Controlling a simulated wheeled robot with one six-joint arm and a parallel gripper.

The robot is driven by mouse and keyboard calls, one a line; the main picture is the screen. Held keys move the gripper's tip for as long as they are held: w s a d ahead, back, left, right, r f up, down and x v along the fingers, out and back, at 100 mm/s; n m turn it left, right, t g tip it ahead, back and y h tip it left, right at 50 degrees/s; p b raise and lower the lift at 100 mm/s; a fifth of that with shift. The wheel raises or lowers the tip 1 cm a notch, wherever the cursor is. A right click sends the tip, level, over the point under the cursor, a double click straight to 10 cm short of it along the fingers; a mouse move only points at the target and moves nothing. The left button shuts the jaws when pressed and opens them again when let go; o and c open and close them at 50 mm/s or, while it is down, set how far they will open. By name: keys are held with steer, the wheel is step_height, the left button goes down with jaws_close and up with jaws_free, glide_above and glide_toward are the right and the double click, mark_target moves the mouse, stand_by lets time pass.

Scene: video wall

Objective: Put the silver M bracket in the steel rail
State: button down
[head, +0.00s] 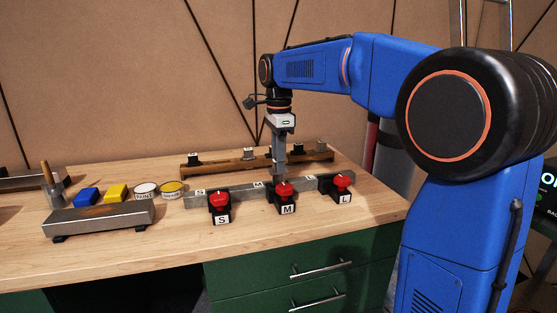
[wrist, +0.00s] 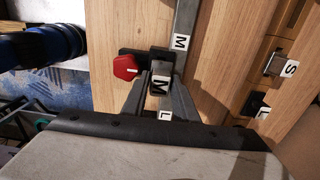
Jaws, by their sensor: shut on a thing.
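My gripper (head: 279,172) points straight down over the steel rail (head: 235,190), between its M and L labels and just behind the red-knobbed M clamp (head: 286,198). The bracket is in line with the rail (wrist: 186,18), close beside the M clamp's red knob (wrist: 126,67). The fingers hide its sides and lower part. I cannot tell whether it is seated in the rail or just above it.
Red-knobbed S (head: 219,206) and L (head: 342,188) clamps flank the M one. A wooden rack (head: 222,168) behind the rail holds other silver and black blocks.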

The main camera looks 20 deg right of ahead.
steer(key=shift+f, duration=1.85)
stand_by(0.9)
steer(key=c, duration=1.2)
jaws_free()
steer(key=shift+o, duration=0.2)
steer(key=shift+r, duration=1)
steer(key=shift+o, duration=0.9)
steer(key=shift+r, duration=2.5)
